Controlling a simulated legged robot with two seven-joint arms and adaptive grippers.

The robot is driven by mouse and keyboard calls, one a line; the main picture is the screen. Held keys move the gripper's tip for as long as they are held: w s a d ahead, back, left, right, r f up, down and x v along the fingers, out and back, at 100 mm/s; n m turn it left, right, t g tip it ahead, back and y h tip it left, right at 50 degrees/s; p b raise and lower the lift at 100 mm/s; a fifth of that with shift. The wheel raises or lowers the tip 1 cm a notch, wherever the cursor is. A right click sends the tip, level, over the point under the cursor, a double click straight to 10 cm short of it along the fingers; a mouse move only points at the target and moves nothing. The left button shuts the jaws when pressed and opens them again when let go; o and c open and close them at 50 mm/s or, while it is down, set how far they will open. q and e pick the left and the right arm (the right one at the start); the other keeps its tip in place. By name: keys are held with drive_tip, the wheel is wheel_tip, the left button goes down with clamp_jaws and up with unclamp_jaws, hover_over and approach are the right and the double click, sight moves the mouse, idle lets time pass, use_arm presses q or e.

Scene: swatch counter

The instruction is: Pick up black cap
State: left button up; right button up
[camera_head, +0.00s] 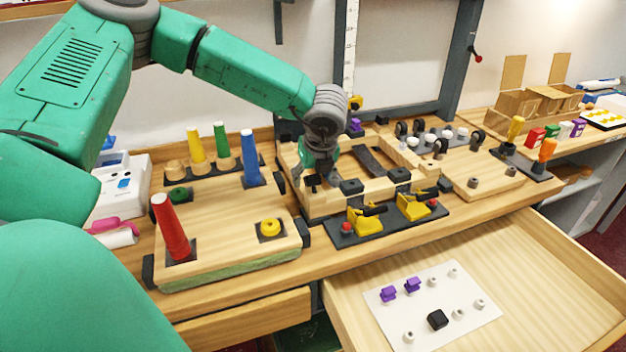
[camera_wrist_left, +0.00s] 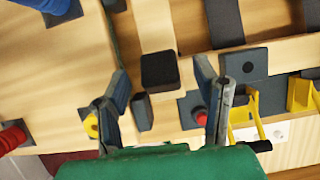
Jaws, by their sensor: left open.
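A black cap (camera_wrist_left: 160,72) with a squarish top sits on the pale wooden frame in the left wrist view. My left gripper (camera_wrist_left: 165,76) is open, with one finger on each side of the cap and visible gaps between. In the head view my left gripper (camera_head: 322,180) points down over the left end of the wooden frame (camera_head: 325,208), and a dark piece (camera_head: 311,184) shows partly hidden beside its fingers. Other black caps sit along the frame's front (camera_head: 351,187) and on the white sheet in the drawer (camera_head: 437,319). My right gripper is not in view.
Yellow clamps (camera_head: 367,222) with a red button stand in front of the frame. A board with a red cone (camera_head: 170,228) and a blue cone (camera_head: 249,158) lies left. An open drawer (camera_head: 540,270) juts out at the front right. Small knobs and wheels stand on the right.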

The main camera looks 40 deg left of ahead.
use_arm(q)
drive_tip(key=shift+a+x, duration=0.2)
drive_tip(key=shift+x, duration=1)
drive_tip(key=shift+d+r, duration=0.25)
drive_tip(key=shift+d, duration=0.05)
drive_tip(key=shift+c, duration=1.2)
drive_tip(key=shift+d, duration=0.2)
drive_tip(key=c, duration=0.7)
drive_tip(key=shift+c, duration=0.3)
drive_tip(key=shift+a, duration=0.1)
drive_tip(key=shift+a+r, duration=0.1)
drive_tip(key=shift+r, duration=0.2)
wheel_tip(320, 180, up, 10)
drive_tip(key=shift+f, duration=0.25)
